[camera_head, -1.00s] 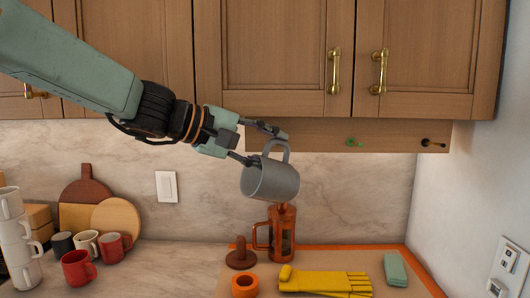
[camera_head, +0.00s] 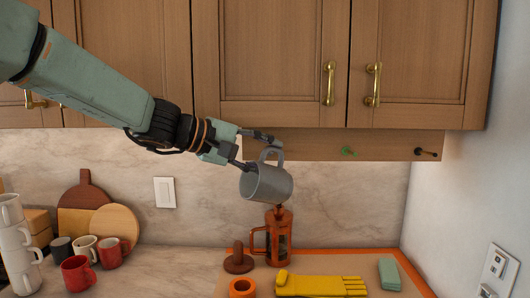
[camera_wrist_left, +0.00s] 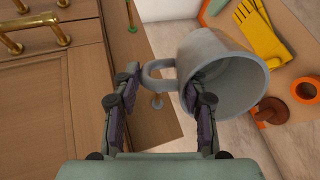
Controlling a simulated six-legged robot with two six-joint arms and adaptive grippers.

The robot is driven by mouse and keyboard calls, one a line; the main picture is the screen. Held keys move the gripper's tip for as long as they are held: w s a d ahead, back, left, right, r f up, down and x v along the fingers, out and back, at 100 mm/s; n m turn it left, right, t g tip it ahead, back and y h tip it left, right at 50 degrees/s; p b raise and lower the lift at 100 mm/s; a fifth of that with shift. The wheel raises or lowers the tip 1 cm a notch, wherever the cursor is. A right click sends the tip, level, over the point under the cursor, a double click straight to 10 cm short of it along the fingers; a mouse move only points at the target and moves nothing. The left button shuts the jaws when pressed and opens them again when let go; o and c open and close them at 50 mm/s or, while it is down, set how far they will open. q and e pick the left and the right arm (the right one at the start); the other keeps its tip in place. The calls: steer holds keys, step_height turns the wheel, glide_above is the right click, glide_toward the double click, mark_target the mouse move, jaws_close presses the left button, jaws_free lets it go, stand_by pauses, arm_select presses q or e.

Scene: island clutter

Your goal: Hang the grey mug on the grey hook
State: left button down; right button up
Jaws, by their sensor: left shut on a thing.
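The grey mug (camera_head: 266,184) hangs in the air in front of the wooden hook board (camera_head: 310,146), tilted, with its handle upward. My left gripper (camera_head: 256,151) is shut on it near the handle, one finger at the handle's outer end and one by the mug's body. The mug's open mouth shows in the left wrist view (camera_wrist_left: 232,82). There a grey hook (camera_wrist_left: 157,102) shows on the board, beyond the fingers and just beside the handle, apparently not through it. In the head view that hook is hidden behind my gripper and mug. My right gripper is not in view.
A green hook (camera_head: 348,152) and a black hook (camera_head: 426,153) sit farther right on the board. Cabinets (camera_head: 270,60) are above. A brown french press (camera_head: 279,240) stands below the mug, beside a yellow glove (camera_head: 318,285). Stacked white mugs (camera_head: 18,250) stand at left.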

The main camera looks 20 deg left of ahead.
arm_select(q)
steer(key=shift+w+a+f+p, duration=0.1)
steer(key=shift+w+p, duration=0.1)
steer(key=shift+w, duration=0.35)
steer(key=shift+w+a+f+p, duration=0.1)
steer(key=shift+w+p, duration=0.1)
steer(key=shift+w, duration=0.35)
steer(key=shift+w+r, duration=0.1)
steer(key=shift+w, duration=0.15)
steer(key=shift+w+a+r+p, duration=0.1)
steer(key=shift+w+a+p, duration=0.1)
steer(key=shift+p, duration=0.4)
steer(key=shift+w+a+p, duration=0.2)
steer(key=shift+w+p, duration=0.15)
steer(key=shift+w, duration=0.15)
steer(key=shift+w+a+f+b, duration=0.1)
steer(key=shift+w+f+b, duration=0.35)
steer(key=shift+w, duration=0.15)
steer(key=shift+r, duration=0.1)
steer(key=shift+w, duration=0.2)
steer(key=shift+s, duration=0.1)
